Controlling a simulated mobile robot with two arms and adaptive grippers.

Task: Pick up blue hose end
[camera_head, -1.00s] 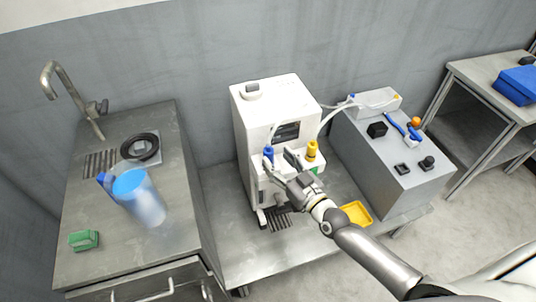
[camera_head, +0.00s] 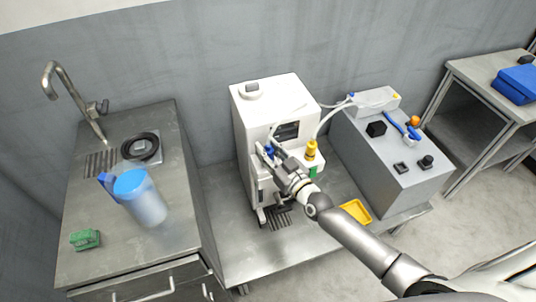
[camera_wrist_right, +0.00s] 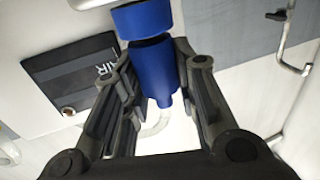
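The blue hose end (camera_wrist_right: 155,75) is a blue cylinder, upright and slightly tilted in the right wrist view. A pale hose runs from its lower end, and a blue ring sits just above it. In the head view the blue hose end (camera_head: 269,151) is at the front of the white machine (camera_head: 262,117), partly hidden by my gripper. My right gripper (camera_wrist_right: 157,70) has one finger on each side of it, with little or no gap. I cannot tell whether both fingers press on it. My left gripper is not in view.
A grey box (camera_head: 388,150) with hoses is further right, and a yellow tray (camera_head: 356,212) lies on the bench. A blue-rimmed pitcher (camera_head: 143,200) stands on the left counter.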

